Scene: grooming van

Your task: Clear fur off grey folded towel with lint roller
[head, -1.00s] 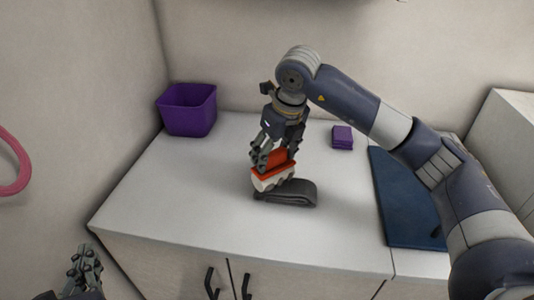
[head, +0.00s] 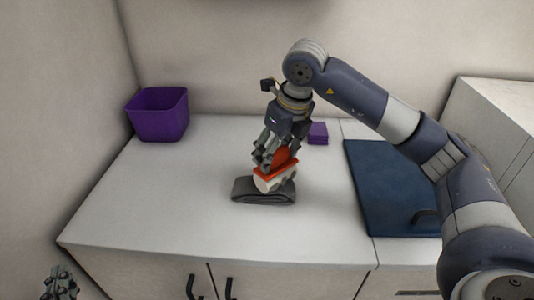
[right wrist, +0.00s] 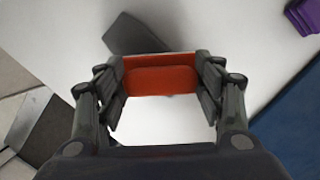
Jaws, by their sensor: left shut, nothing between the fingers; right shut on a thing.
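The grey folded towel (head: 250,194) lies on the white counter, and its dark grey end also shows in the right wrist view (right wrist: 134,36). The lint roller has a red-orange handle (right wrist: 160,78) and a pale roller head (head: 268,183). My right gripper (head: 274,162) is shut on its handle. The roller head is over the right part of the towel and looks to touch it, though exact contact is unclear. Fur on the towel is too small to make out. My left gripper (head: 60,280) is shut and empty at the bottom left, away from the towel.
A purple bin (head: 158,115) stands at the counter's back left. A small purple folded stack (head: 318,133) lies behind my right gripper. A dark blue mat (head: 385,190) lies to the right. The counter (head: 150,205) is clear left of the towel. Cabinet handles (head: 228,288) show below its front edge.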

